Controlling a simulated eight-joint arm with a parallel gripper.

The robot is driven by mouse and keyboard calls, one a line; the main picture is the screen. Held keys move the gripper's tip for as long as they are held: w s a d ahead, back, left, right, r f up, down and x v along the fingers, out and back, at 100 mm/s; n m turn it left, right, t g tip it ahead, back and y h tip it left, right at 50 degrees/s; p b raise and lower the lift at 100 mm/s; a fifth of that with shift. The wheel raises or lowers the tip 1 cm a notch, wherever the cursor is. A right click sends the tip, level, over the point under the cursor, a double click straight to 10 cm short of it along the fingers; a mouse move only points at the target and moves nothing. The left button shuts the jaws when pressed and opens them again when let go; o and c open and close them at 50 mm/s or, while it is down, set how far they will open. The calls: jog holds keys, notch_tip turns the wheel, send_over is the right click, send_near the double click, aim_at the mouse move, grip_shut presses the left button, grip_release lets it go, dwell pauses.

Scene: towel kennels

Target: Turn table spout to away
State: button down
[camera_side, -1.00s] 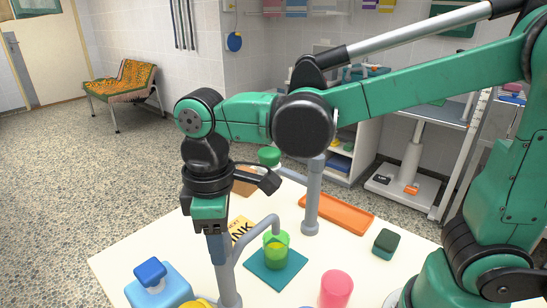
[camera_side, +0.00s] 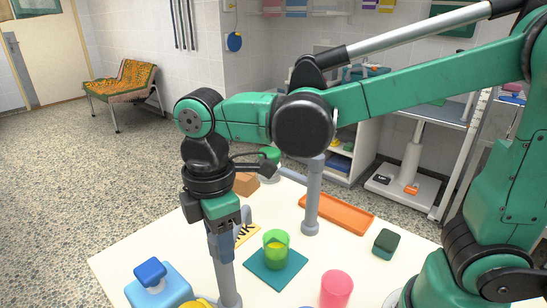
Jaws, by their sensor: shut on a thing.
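The grey table spout (camera_side: 229,289) stands upright near the front of the white table. My gripper (camera_side: 221,238) is above its post, shut on the upper part of the spout. The spout's bent arm (camera_side: 246,216) shows just right of the gripper and points toward the back of the table, no longer over the cup. Its outlet end is mostly hidden by the gripper and the foreshortening. A green see-through cup (camera_side: 276,249) with yellow-green content stands on a teal mat (camera_side: 258,279), right of the spout.
A second grey post (camera_side: 312,200) stands behind the cup.

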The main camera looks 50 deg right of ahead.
jog(key=n, duration=1.2)
jog(key=shift+n, duration=0.3)
dwell(0.4)
jog(key=shift+c, duration=2.1)
grip_release()
jog(key=shift+r, duration=2.85)
